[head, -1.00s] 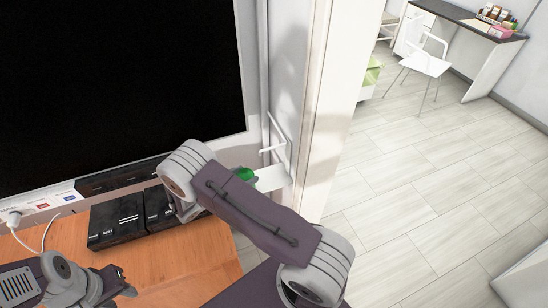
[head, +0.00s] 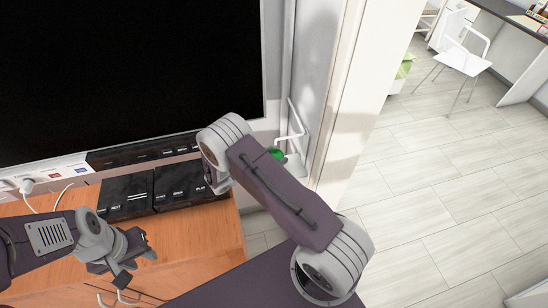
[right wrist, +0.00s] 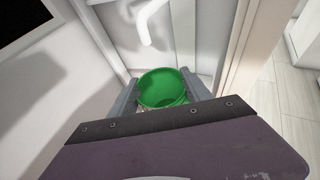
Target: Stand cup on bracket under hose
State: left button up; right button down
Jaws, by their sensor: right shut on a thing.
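The green cup (right wrist: 165,90) is held between the fingers of my right gripper (right wrist: 161,93) in the right wrist view. In the head view only a small part of the cup (head: 277,154) shows past my right arm, which hides the right gripper. The white bent hose (right wrist: 150,22) hangs from the wall just beyond and above the cup; it also shows in the head view (head: 291,135). The white bracket (head: 298,166) is partly hidden by my arm, so contact with the cup cannot be told. My left gripper (head: 137,262) is open and empty above the wooden surface.
A large black screen (head: 120,70) fills the upper left. Black button boxes (head: 180,185) stand on the wooden top (head: 215,225) below it. A white door frame (head: 352,100) rises right of the hose. Open tiled floor (head: 450,190) lies right, with a white chair (head: 462,62).

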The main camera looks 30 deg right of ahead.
jog(key=shift+s+d+f, duration=0.1)
jog(key=shift+d+f, duration=0.05)
jog(key=shift+c, duration=2.4)
grip_release()
jog(key=shift+d+f, duration=0.1)
jog(key=shift+d, duration=0.15)
jog(key=shift+a, duration=0.2)
